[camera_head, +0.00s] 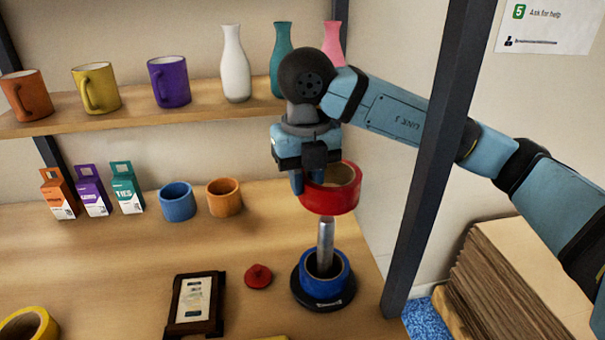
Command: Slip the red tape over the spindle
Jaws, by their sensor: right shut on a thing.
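The red tape (340,198) is a wide red roll with a tan core. My right gripper (312,184) is shut on the left side of its ring and holds it in the air. The spindle (325,240) is a silver upright post on a round black base (337,303), with a blue tape roll (325,282) around its lower part. The red tape is above the blue roll, near the spindle's top. The spindle's tip is hidden or just below the red tape, and I cannot tell whether it is inside the ring. My left gripper is not in view.
Blue (177,202) and orange (224,198) rolls and small cartons stand behind. A dark shelf post (428,170) rises on the right. Mugs and bottles stand on the upper shelf (130,115).

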